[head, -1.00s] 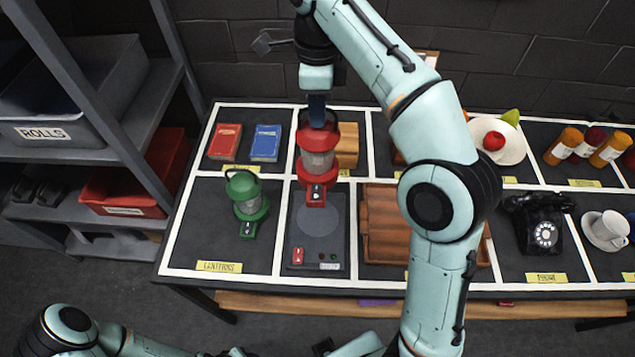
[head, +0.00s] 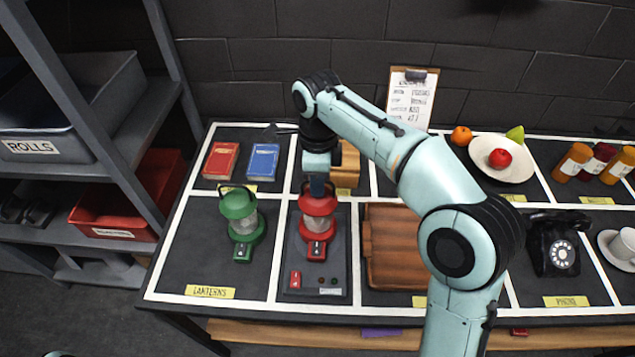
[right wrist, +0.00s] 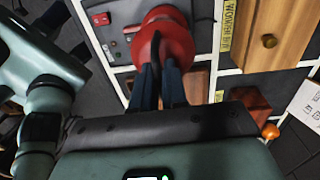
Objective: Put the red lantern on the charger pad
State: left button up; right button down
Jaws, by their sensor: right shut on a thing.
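The red lantern (head: 318,230) is upright at the back part of the dark grey charger pad (head: 337,272), covering the pad's round mark. Its base looks down on the pad, but I cannot tell whether it bears fully. My right gripper (head: 317,188) reaches down from above and is shut on the lantern's top handle. In the right wrist view, the fingers (right wrist: 158,82) meet at the handle above the red lantern (right wrist: 165,42). My left gripper is out of view.
A green lantern (head: 240,222) stands in the section left of the pad. A brown wooden tray (head: 390,262) lies close on the right. A red button (head: 295,280) is on the pad's front left. Red and blue books (head: 263,162) and a wooden box (head: 347,168) are behind.

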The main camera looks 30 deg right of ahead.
dwell(0.3)
jog(key=c, duration=1.2)
grip_release()
jog(key=shift+f, duration=0.15)
jog(key=shift+o, duration=0.2)
pick_arm(q)
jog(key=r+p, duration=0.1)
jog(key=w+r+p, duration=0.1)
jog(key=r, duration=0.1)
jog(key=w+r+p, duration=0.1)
jog(key=p, duration=0.1)
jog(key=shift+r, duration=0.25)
pick_arm(e)
notch_tip(320, 180, up, 12)
jog(key=shift+w+d, duration=0.15)
jog(key=shift+w, duration=0.1)
